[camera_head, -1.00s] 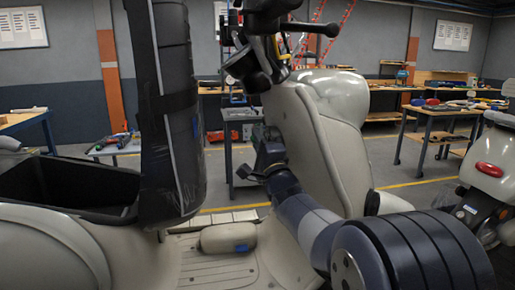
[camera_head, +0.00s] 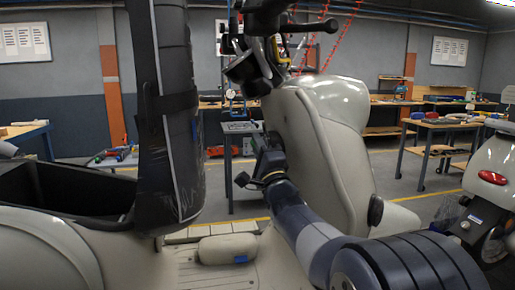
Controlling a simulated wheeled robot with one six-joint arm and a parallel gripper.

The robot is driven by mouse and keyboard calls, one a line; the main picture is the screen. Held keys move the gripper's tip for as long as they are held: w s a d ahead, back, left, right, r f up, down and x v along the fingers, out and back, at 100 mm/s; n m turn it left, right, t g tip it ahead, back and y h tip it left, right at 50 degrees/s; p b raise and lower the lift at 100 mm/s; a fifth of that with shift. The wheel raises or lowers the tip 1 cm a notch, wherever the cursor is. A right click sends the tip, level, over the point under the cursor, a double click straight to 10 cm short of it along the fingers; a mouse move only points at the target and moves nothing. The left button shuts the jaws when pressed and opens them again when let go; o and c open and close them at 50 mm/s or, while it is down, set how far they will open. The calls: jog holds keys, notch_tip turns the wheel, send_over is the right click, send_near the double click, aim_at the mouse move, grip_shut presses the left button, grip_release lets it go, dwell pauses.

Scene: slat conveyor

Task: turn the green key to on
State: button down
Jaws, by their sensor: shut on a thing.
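A cream scooter fills the near view, with its front shield (camera_head: 338,165) right of centre and its dark handlebar (camera_head: 270,22) above. My arm reaches in from the lower right. My gripper (camera_head: 262,166) is at the inner left side of the front shield, below the handlebar. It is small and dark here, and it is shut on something. The green key cannot be made out; the spot between the fingers is hidden by the gripper and wrist.
The raised black seat (camera_head: 168,110) stands close on the left, over an open black storage bin (camera_head: 55,190). Another scooter (camera_head: 495,185) stands at the right edge. Workbenches (camera_head: 437,124) stand behind, with open floor between.

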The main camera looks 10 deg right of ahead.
jog(key=shift+f+t+b, duration=0.25)
jog(key=shift+t+b, duration=0.65)
jog(key=shift+b, duration=2.05)
jog(key=shift+r+n+b, duration=0.15)
jog(key=shift+n+b, duration=0.15)
jog(key=shift+b, duration=0.1)
jog(key=c, duration=1.5)
grip_release()
jog(key=shift+o, duration=0.2)
jog(key=b+v, duration=0.1)
jog(key=v, duration=0.9)
jog(key=shift+f, duration=0.45)
jog(key=shift+s+d, duration=0.1)
